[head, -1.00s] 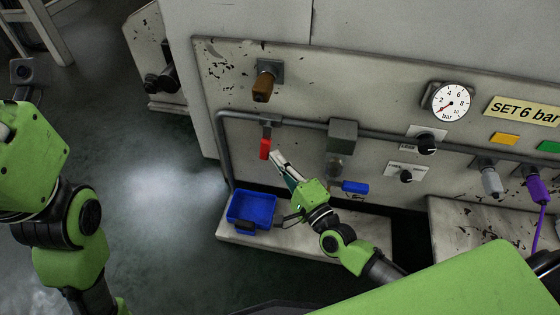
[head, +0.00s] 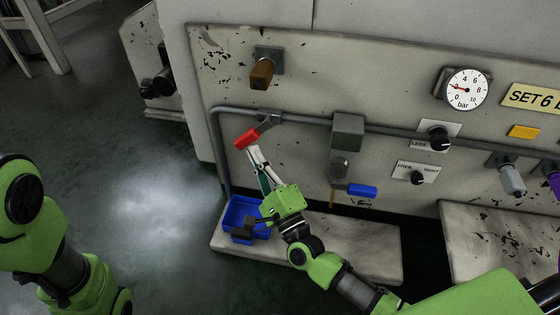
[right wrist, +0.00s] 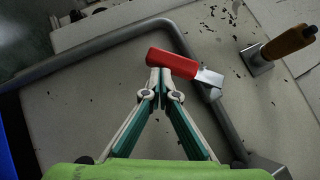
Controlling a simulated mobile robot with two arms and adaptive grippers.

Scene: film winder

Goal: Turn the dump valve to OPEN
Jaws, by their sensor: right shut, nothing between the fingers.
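No legible label names the dump valve; two lever valves show. The red-handled lever (head: 247,139) on the left end of the grey pipe slants down to the left. In the right wrist view the red handle (right wrist: 172,63) lies across just beyond my fingertips. The blue-handled lever (head: 361,191) under the grey box points level to the right. My right gripper (head: 254,150) is shut and empty, its tips against or very close to the red handle's underside; in the right wrist view its tips (right wrist: 160,72) meet the handle's lower edge. My left gripper is out of view.
A blue bin (head: 236,220) stands on the ledge (head: 345,245) below. A brown handle (head: 262,74) sticks out above the red lever. A pressure gauge (head: 466,89), black knobs (head: 438,138) and a yellow block (head: 523,131) are on the panel to the right.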

